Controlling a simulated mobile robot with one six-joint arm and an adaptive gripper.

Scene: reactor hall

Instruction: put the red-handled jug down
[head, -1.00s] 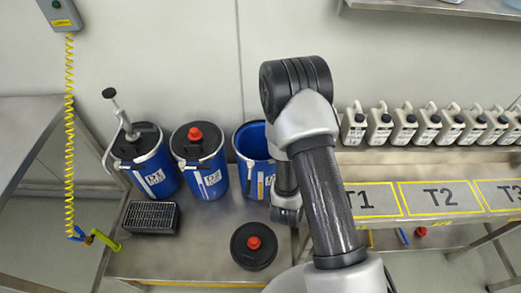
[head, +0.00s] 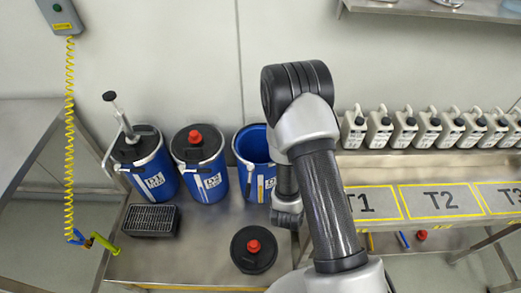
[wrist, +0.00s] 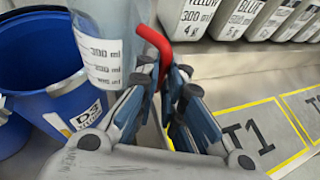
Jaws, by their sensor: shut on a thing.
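The jug (wrist: 105,32) is clear, with a printed volume scale and a red handle (wrist: 153,40). It shows at the top of the wrist view, cut off by the frame edge. My gripper (wrist: 168,82) is shut on the red handle, with a finger on either side. The jug is beside the open blue drum (wrist: 62,100) in that view. I cannot tell how high its base is, as its underside is hidden. In the head view my arm hides the gripper and the jug.
Two lidded blue drums (head: 150,178) (head: 207,180) stand left of the open one (head: 254,152). A black lid with a red cap (head: 254,257) and a black grate (head: 150,219) lie on the bench. Marked field T2 (head: 465,211) is bare. White canisters (head: 405,127) line the back.

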